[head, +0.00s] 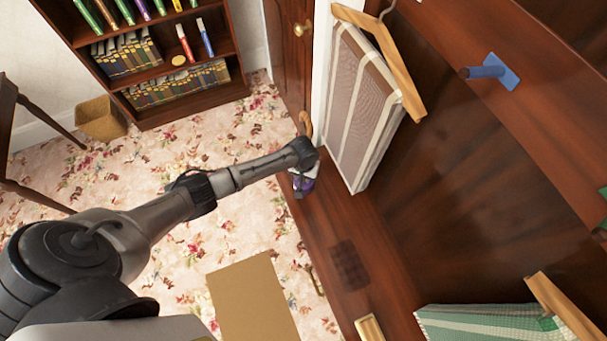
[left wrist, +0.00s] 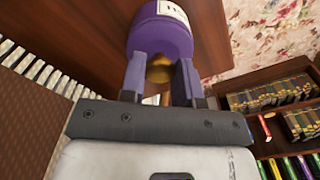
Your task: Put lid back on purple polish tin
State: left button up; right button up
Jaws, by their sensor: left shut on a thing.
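A purple tin (left wrist: 160,36) with a white label shows at the top of the left wrist view, at my left gripper (left wrist: 160,75). The gripper is shut on it. A gold-coloured rounded part (left wrist: 159,69) shows between the fingers, below the purple rim; I cannot tell whether it belongs to the tin or a lid. In the head view my left gripper (head: 304,172) is at the wooden ledge's left edge, with the purple tin (head: 303,186) just below it, partly hidden. A gold round disc (head: 178,60) is on the bookcase's middle shelf. My right gripper is not in view.
A bookcase (head: 190,115) with several books stands at upper left. A folded cloth on a wooden hanger (head: 395,55) hangs beside the gripper. The dark wooden ledge (head: 380,240) has bare room nearer me. A basket (head: 100,120) stands on the carpet.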

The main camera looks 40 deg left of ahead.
pick_arm(q)
jog(key=shift+p, duration=0.35)
dwell(0.7)
dwell(0.4)
jog(key=o, duration=1)
jog(key=shift+c, duration=0.2)
jog(key=shift+o, duration=0.5)
jog(key=o, duration=0.4)
jog(key=shift+r, duration=0.1)
